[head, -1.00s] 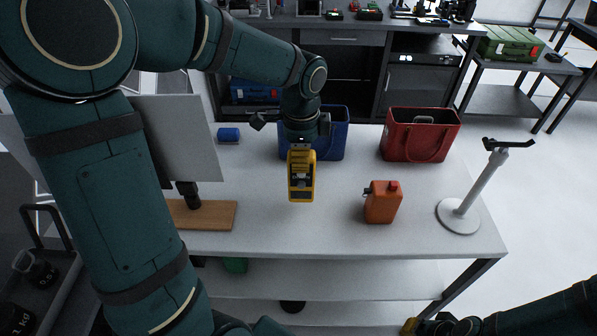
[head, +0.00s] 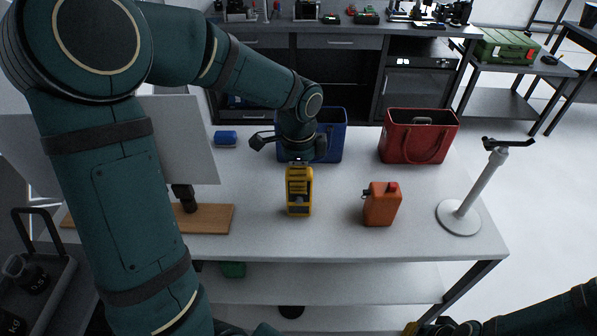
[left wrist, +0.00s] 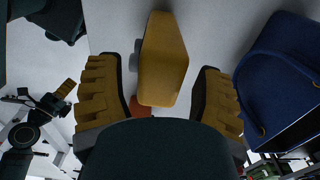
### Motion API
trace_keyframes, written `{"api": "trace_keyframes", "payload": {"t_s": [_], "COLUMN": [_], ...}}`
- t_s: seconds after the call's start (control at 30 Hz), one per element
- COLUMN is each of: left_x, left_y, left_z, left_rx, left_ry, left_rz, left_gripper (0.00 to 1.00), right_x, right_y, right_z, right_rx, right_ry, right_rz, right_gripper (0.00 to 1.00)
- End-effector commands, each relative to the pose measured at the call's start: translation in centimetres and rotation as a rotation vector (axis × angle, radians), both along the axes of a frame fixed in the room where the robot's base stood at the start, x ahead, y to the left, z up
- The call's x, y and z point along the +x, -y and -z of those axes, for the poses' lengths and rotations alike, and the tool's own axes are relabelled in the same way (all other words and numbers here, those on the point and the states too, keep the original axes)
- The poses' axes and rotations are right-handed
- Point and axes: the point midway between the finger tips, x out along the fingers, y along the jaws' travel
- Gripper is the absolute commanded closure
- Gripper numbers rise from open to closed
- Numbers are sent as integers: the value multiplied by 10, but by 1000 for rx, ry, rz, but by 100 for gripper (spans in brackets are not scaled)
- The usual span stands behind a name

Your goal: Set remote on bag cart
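In the left wrist view a smooth yellow block (left wrist: 163,60), which I take to be the remote, lies between the ridged yellow fingers of my left gripper (left wrist: 158,85). Gaps show on both sides of it. In the head view the left gripper (head: 299,203) points down over the middle of the white table (head: 335,238), and its near finger hides what is between the fingers. My right gripper (head: 412,328) shows only partly at the bottom edge; its opening is hidden. I cannot make out a bag cart.
A blue bag (head: 333,135) stands behind the left gripper and a red bag (head: 420,137) to its right. An orange canister (head: 381,204), a white stand (head: 462,210) and a small blue item (head: 225,138) are on the table. A panel on a wooden base (head: 212,219) is at left.

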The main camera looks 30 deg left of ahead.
Motion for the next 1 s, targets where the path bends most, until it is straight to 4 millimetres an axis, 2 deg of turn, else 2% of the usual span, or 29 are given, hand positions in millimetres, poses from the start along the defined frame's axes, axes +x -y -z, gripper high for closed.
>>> {"api": "trace_keyframes", "payload": {"t_s": [0.27, 0.37, 0.7, 0.83, 1.0], "left_x": [1, 1, 1, 0, 0], "left_y": [0, 0, 0, 0, 0], "left_z": [-9, -24, -93, -111, -122], "left_rx": [1, 0, 0, 1, 0], "left_ry": [3, 4, 4, 2, 1], "left_rz": [0, -1, -1, 0, 0], "left_gripper": [33, 33, 33, 33, 33], "right_x": [-1, -1, -1, 0, 1], "right_y": [0, 0, 0, 0, 0], "right_z": [-4, -8, -25, -29, -31], "right_rx": [0, 0, 1, -1, -1], "right_ry": [-1, -3, -4, -1, 1], "right_rz": [0, -1, 2, 4, 6], "right_gripper": [100, 100, 100, 100, 100]}}
